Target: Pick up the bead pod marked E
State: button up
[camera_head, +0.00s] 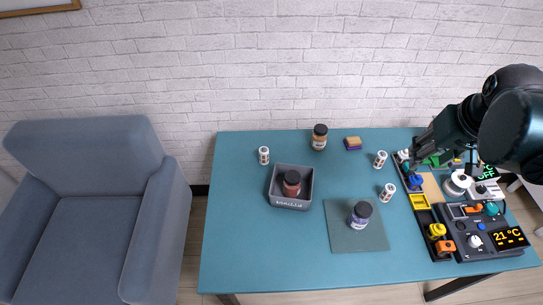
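Three small white cylinders with reddish marks, which look like bead pods, stand on the teal table. One pod (264,155) is at the back left, one pod (380,159) is right of the middle, and one pod (388,193) is nearer the front. Their letters are too small to read, so I cannot tell which is marked E. My gripper (420,154) is dark and reaches in from the right, over the back of the control panel and to the right of the two right-hand pods. Its fingers are too small and dark to tell open from shut.
A grey box (289,203) holds a dark-lidded jar (291,187). Another jar (361,216) stands on a grey-green mat (345,241), and a brown jar (319,140) is at the back near a sponge-like block (352,143). A panel (476,245) with knobs fills the right side. The front left is clear.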

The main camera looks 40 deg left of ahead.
jog(key=w+a+f+n+g, duration=0.1)
jog(key=a+f, duration=0.1)
jog(key=a, duration=0.5)
jog(key=w+a+f+n, duration=0.1)
jog(key=w+a+n, duration=0.1)
jog(key=a, duration=0.4)
jog(key=n+g+h, duration=0.2)
jog(key=n+g, duration=0.1)
jog(key=n, duration=0.4)
send_over(264, 150)
jog(key=f, duration=2.1)
jog(key=shift+w+d+f+p, duration=0.15)
jog(key=shift+w+f+p, duration=0.15)
jog(key=shift+p, duration=0.05)
jog(key=shift+s+a+f, duration=0.3)
jog(key=shift+a, duration=0.05)
jog(key=shift+f, duration=1.25)
